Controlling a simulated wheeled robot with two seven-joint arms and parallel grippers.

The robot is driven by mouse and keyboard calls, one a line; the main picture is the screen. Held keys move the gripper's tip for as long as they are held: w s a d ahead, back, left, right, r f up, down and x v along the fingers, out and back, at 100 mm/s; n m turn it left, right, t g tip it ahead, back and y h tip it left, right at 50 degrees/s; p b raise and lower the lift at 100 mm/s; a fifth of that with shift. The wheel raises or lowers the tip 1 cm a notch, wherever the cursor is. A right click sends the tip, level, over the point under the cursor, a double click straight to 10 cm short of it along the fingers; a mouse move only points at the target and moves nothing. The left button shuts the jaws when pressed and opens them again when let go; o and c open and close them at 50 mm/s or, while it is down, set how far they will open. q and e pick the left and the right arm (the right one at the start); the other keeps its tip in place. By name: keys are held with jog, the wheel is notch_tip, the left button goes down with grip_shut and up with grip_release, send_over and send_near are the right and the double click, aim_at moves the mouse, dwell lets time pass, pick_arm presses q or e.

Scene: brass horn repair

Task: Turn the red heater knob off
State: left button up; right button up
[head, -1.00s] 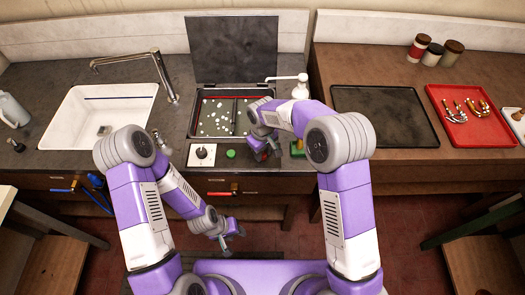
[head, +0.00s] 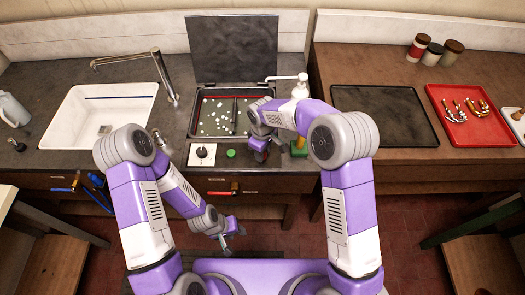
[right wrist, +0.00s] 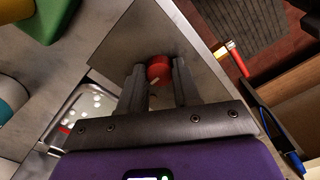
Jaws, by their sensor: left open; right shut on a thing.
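The red heater knob (right wrist: 158,70) shows in the right wrist view on a grey metal panel (right wrist: 150,35), with a short pale mark on its face. My right gripper (right wrist: 158,82) has its two dark fingers on either side of the knob and is shut on it. In the head view my right gripper (head: 262,148) is at the counter's front part, and the arm and fingers mostly hide the knob. My left gripper (head: 229,238) hangs low in front of the counter, open and empty, away from the knob.
A green button (head: 231,153) and a white plate with a black knob (head: 202,154) lie left of my right gripper. Behind is an open-lidded basin (head: 212,105) with white bits. A green block (head: 299,149) stands close right. A red-handled valve (head: 222,193) is below.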

jog(key=o, duration=1.1)
jog(key=shift+c, duration=0.2)
notch_tip(320, 180, up, 8)
jog(key=shift+f+p, duration=0.15)
jog(key=shift+p, duration=0.2)
jog(key=shift+f, duration=0.15)
